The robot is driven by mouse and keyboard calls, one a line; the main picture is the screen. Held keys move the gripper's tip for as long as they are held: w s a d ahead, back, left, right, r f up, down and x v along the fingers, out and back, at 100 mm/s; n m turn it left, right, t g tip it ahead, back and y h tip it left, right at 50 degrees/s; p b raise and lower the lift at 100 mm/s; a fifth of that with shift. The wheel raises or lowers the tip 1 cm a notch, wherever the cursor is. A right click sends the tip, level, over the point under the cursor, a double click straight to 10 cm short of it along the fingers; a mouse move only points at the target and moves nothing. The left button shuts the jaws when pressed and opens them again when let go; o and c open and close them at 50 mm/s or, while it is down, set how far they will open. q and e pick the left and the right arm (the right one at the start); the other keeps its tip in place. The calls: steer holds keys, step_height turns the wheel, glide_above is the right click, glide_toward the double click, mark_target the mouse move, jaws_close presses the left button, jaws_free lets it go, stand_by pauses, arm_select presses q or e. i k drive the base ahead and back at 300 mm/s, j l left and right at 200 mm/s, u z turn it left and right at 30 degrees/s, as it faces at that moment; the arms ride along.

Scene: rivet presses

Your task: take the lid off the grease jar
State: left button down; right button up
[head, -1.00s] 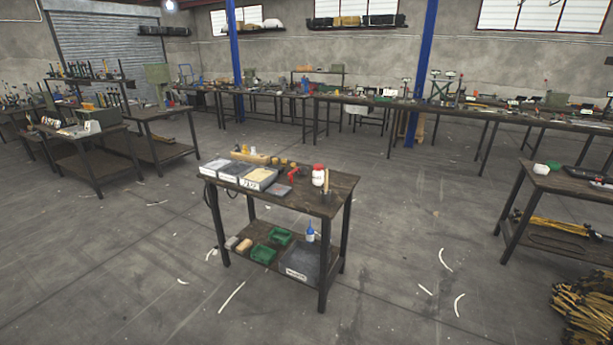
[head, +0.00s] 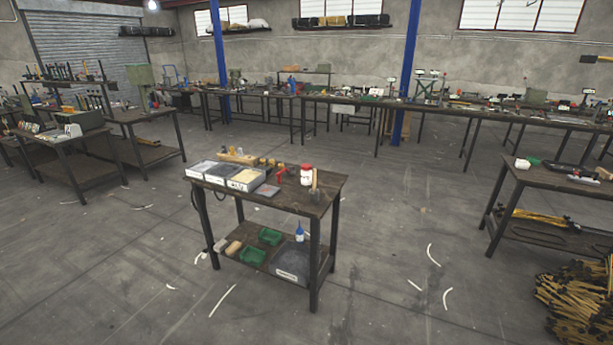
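A small white jar with a red lid (head: 306,174) stands upright on the top of a dark wooden work table (head: 318,198) near the middle of the head view. The lid sits on the jar. It is the only thing here that looks like the grease jar, but its label is too small to read. Neither of my grippers shows in the head view, and the table is some way off across the floor.
Beside the jar are a red tool (head: 282,173), a brush-like item (head: 314,184) and grey bins (head: 245,179). The lower shelf holds green trays (head: 253,256) and a blue bottle (head: 299,233). Another table (head: 545,180) stands right. The floor between is open.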

mark_target(305, 175)
steer(key=i+j+z, duration=0.2)
steer(key=j, duration=0.35)
steer(key=i+j+z, duration=0.2)
steer(key=j, duration=0.35)
steer(key=i+j+z, duration=0.2)
steer(key=j, duration=0.35)
steer(key=i+j+z, duration=0.2)
steer(key=j, duration=0.4)
steer(key=j+z, duration=0.2)
steer(key=j, duration=0.4)
steer(key=k, duration=0.05)
